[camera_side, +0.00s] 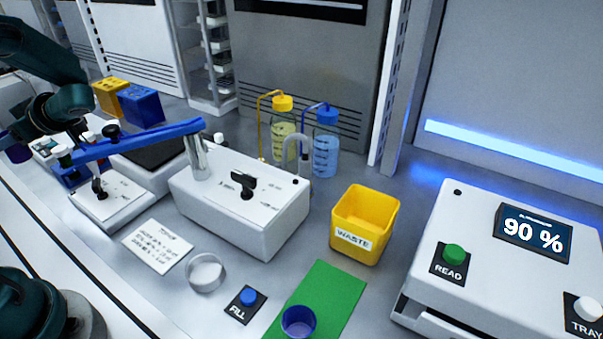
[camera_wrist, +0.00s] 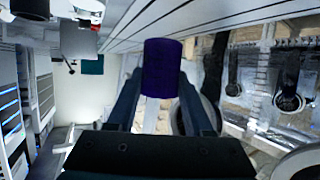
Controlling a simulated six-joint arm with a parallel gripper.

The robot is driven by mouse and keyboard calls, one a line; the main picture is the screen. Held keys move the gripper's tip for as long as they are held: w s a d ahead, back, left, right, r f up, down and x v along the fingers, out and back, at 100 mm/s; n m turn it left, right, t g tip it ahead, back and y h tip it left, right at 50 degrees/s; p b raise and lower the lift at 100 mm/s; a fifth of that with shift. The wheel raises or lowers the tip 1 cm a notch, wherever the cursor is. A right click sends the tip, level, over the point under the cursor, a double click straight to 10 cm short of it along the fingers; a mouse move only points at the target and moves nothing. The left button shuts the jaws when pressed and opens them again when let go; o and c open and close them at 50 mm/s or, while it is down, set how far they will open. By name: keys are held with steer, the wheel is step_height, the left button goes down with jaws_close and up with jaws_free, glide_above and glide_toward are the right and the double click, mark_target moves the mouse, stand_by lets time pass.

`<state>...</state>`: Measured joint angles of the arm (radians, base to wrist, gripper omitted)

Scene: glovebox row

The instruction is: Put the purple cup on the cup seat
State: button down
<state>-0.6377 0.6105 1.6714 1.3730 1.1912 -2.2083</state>
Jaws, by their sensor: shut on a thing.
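The purple cup (camera_wrist: 162,66) is held between the two fingers of my gripper (camera_wrist: 161,82) in the wrist view. In the side view my gripper (camera_side: 27,138) is at the far left edge, raised above the bench, with a small part of the purple cup (camera_side: 18,154) showing. A shallow white round ring (camera_side: 206,272), which looks like the cup seat, is on the bench near the FILL button, empty. My gripper is far to the left of it.
A blue cup (camera_side: 298,322) stands on a green mat (camera_side: 338,290). A white dispenser box (camera_side: 240,205), a blue swing arm (camera_side: 140,140), a yellow waste bin (camera_side: 365,222), two bottles (camera_side: 326,150) and a reader (camera_side: 500,265) showing 90 % stand around. A note card (camera_side: 157,247) lies left of the ring.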

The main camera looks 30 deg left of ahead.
steer(key=s+d+f+n+g+h, duration=0.1)
steer(key=s+f+n+g+h, duration=0.1)
steer(key=s, duration=0.2)
steer(key=s+d+f+n+g+h, duration=0.1)
steer(key=s+f+n, duration=0.1)
steer(key=s, duration=0.3)
steer(key=s+d+f+n+g+h, duration=0.1)
steer(key=s+f+n+g+h, duration=0.1)
steer(key=s, duration=0.2)
steer(key=shift+s+d+f+n+g+h, duration=0.1)
steer(key=shift+s+f+n+g+h, duration=0.1)
steer(key=shift+s+n+g+h, duration=0.15)
steer(key=shift+f, duration=2.2)
steer(key=shift+c, duration=1.5)
jaws_free()
steer(key=shift+f, duration=0.15)
